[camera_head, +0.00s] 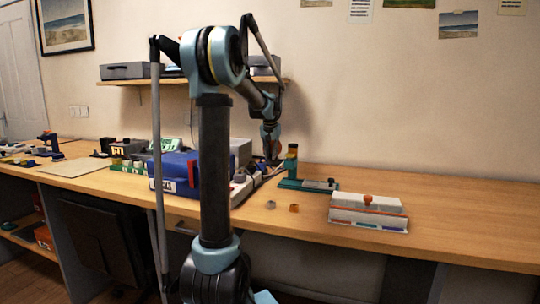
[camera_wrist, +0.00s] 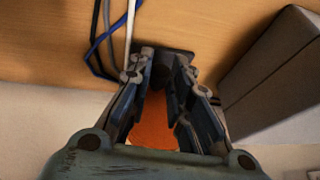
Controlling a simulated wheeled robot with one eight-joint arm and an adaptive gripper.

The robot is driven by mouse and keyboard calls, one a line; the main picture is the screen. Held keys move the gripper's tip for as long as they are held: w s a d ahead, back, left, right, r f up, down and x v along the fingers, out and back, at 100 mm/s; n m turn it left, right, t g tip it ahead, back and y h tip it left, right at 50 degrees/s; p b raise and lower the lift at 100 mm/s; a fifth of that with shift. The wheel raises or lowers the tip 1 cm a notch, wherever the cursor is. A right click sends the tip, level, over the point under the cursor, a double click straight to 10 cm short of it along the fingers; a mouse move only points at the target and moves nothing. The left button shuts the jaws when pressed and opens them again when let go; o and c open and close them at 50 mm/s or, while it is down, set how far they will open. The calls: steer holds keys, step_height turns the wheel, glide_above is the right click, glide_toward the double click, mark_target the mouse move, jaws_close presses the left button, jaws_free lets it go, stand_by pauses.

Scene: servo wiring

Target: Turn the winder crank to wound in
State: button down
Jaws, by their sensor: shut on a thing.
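The teal winder stand (camera_head: 318,185) is on the table right of my arm, with a short upright post and a yellow-orange top (camera_head: 291,149). My gripper (camera_head: 271,155) points down just left of this post. In the wrist view my gripper (camera_wrist: 172,65) is shut, with an orange piece (camera_wrist: 152,122) between its fingers. This appears to be the winder crank's handle. The fingers hide most of it, and the crank's angle cannot be told.
A blue box (camera_head: 175,171) stands left of the winder. Cables (camera_wrist: 100,40) run beside the fingers, and a grey box (camera_wrist: 268,75) is close on their other side. A white case with an orange knob (camera_head: 368,210) and two small rings lie in front. The table's right side is clear.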

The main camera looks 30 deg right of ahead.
steer(key=t+y, duration=0.2)
steer(key=m+t+y, duration=0.1)
steer(key=t, duration=0.1)
steer(key=shift+w+f, duration=0.1)
steer(key=shift+f, duration=0.15)
steer(key=shift+w+a+m+t+y, duration=0.1)
steer(key=shift+a+m+t+y, duration=0.1)
steer(key=shift+t+y, duration=0.45)
steer(key=shift+w+a+m+t+y, duration=0.1)
steer(key=shift+m+t+y, duration=0.2)
steer(key=shift+t, duration=0.55)
steer(key=shift+y, duration=0.25)
steer(key=c, duration=1.5)
jaws_free()
steer(key=shift+f, duration=0.1)
steer(key=shift+o, duration=0.2)
step_height(320, 180, up, 10)
steer(key=shift+w, duration=0.1)
